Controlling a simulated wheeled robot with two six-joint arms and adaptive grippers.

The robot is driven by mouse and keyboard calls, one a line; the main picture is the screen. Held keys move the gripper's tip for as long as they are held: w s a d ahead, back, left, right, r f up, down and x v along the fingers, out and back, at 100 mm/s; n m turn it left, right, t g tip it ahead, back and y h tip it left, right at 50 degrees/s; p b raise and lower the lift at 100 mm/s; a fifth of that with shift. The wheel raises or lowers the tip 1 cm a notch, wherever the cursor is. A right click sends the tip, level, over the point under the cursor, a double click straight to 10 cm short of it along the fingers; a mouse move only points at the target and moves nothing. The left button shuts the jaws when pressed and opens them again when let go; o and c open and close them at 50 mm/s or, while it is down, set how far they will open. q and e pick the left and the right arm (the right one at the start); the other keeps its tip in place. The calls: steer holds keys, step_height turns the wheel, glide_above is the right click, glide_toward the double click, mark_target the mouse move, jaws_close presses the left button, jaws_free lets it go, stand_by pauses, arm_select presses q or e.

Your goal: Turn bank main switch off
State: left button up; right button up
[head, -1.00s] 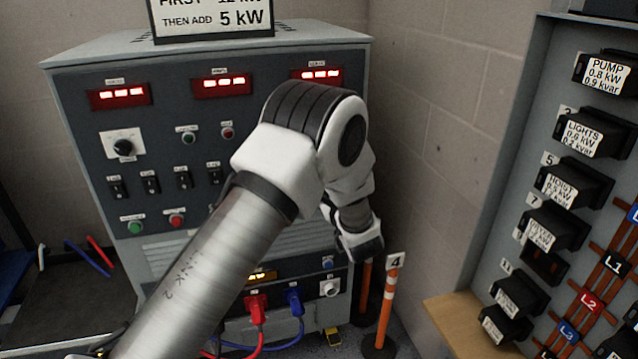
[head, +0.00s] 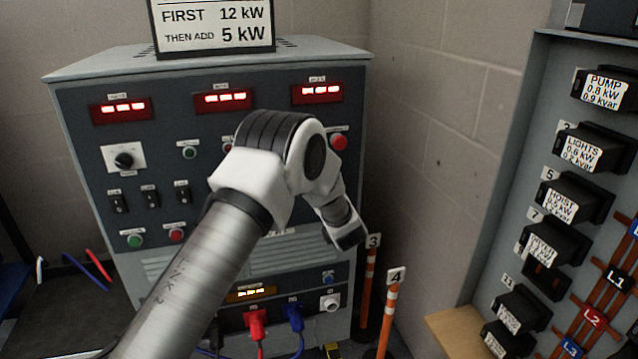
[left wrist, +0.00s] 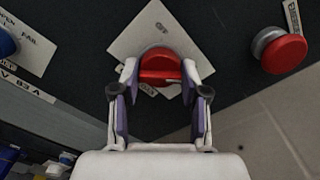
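A red rotary switch (left wrist: 160,64) sits on a white square plate (left wrist: 176,38) with an OFF mark in the left wrist view. The plate shows as a tilted diamond there. My left gripper (left wrist: 160,78) has its two fingers on opposite sides of the switch, close against it, and looks shut on it. The red handle lies across between the fingertips. In the head view my left arm crosses the front of the grey cabinet (head: 85,185), and its wrist hides the switch and the fingertips. My right gripper is in neither view.
A red push button (left wrist: 284,52) stands right of the switch; it shows in the head view too (head: 339,141). Red and blue plugs (head: 256,322) sit low on the cabinet. Numbered orange posts (head: 389,310) stand at its right. A breaker board (head: 500,235) is further right.

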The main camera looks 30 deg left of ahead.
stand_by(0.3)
arm_select(q)
steer(key=n+p, duration=0.2)
steer(key=n, duration=1.6)
steer(key=shift+p, duration=0.4)
stand_by(0.3)
steer(key=o, duration=1.2)
steer(key=shift+c, duration=0.2)
